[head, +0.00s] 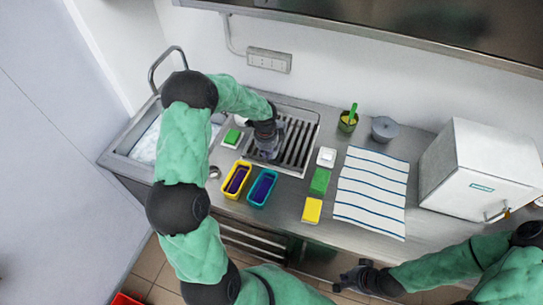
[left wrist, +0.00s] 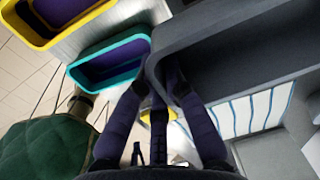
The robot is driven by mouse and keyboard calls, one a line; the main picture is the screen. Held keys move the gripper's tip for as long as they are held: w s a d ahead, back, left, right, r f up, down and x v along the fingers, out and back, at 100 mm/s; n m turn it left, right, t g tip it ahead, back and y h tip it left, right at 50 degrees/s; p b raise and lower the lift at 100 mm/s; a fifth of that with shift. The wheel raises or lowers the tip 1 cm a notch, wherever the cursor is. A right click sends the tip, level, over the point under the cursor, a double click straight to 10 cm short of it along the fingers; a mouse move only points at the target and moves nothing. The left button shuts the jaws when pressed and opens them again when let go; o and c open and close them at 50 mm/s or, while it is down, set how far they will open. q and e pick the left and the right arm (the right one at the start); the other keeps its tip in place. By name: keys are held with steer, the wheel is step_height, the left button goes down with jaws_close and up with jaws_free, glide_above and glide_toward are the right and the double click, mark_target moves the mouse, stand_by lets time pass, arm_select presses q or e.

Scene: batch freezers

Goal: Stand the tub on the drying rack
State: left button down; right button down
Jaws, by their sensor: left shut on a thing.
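My left gripper (head: 266,138) is over the left part of the metal drying rack (head: 301,150). It is shut on the wall of a dark grey tub (left wrist: 235,50), which fills the upper right of the left wrist view. In the head view the tub is mostly hidden by the gripper, and I cannot tell whether it touches the slats. My right gripper (head: 343,284) is low at the front, away from the counter items; its fingers are too small and dark to read.
A yellow tub (head: 251,167) and a teal tub (head: 272,174) stand in front of the rack.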

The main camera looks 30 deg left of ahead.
arm_select(q)
steer(key=w+f, duration=0.1)
steer(key=f, duration=0.1)
steer(key=w+f, duration=0.2)
steer(key=shift+w+a, duration=0.15)
steer(key=shift+w, duration=0.05)
steer(key=shift+f+p, duration=0.4)
steer(key=shift+f, duration=1.25)
steer(key=c, duration=1.3)
jaws_free()
steer(key=shift+f, duration=0.15)
steer(key=shift+c, duration=0.2)
steer(key=r, duration=1.2)
steer(key=shift+s+r+b, duration=0.2)
steer(key=shift+s+b, duration=0.1)
steer(key=shift+b, duration=0.1)
